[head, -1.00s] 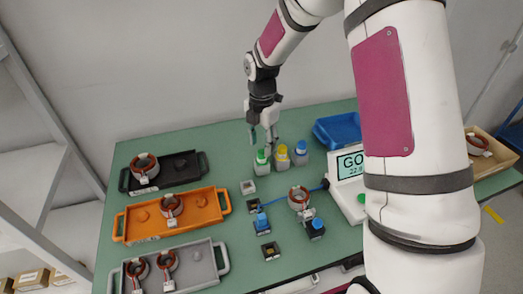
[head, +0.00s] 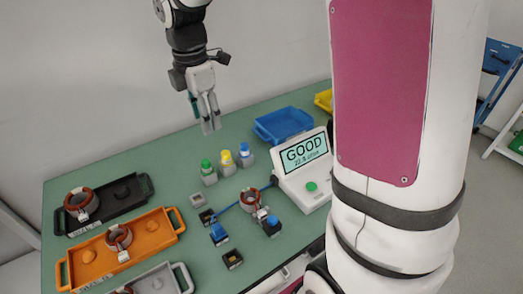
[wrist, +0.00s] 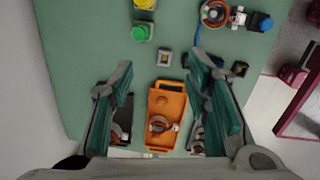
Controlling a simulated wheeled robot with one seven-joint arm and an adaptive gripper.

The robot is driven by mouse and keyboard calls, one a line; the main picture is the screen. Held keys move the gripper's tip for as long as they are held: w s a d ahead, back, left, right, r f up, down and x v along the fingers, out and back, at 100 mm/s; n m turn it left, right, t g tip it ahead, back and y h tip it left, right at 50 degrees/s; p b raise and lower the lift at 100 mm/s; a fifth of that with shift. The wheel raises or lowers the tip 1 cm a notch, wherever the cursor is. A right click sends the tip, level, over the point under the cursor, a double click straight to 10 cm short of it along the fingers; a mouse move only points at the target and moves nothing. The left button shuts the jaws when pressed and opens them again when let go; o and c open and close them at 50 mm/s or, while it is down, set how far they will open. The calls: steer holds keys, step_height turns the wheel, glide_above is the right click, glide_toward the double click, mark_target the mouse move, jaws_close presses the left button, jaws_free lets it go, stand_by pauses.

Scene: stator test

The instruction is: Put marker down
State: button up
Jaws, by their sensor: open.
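Three markers with coloured caps stand upright in light holders on the green table: green (head: 207,168), yellow (head: 227,160) and blue (head: 245,152). My gripper (head: 211,126) hangs above and behind the green marker, apart from it, with its fingers pointing down. In the wrist view my gripper (wrist: 160,82) has its teal fingers spread wide with nothing between them. The green marker (wrist: 140,33) and part of the yellow marker (wrist: 145,5) show there beyond the fingertips. The blue marker is outside the wrist view.
An empty grey holder (head: 197,199) is near the green marker. Black (head: 128,190), orange (head: 152,225) and grey trays lie left. The tester (head: 303,170) reads GOOD; a copper stator (head: 250,200) with blue-capped connectors sits before it. A blue bin (head: 284,122) is behind.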

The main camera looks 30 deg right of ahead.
steer(key=s+r+m+t, duration=0.1)
steer(key=s+r+m, duration=0.2)
steer(key=s+m, duration=0.6)
steer(key=s+r+m+t, duration=0.2)
steer(key=s+m, duration=0.8)
steer(key=s, duration=0.6)
steer(key=shift+d+r+t+y, duration=0.15)
steer(key=shift+r+t+y, duration=0.15)
steer(key=shift+r, duration=0.5)
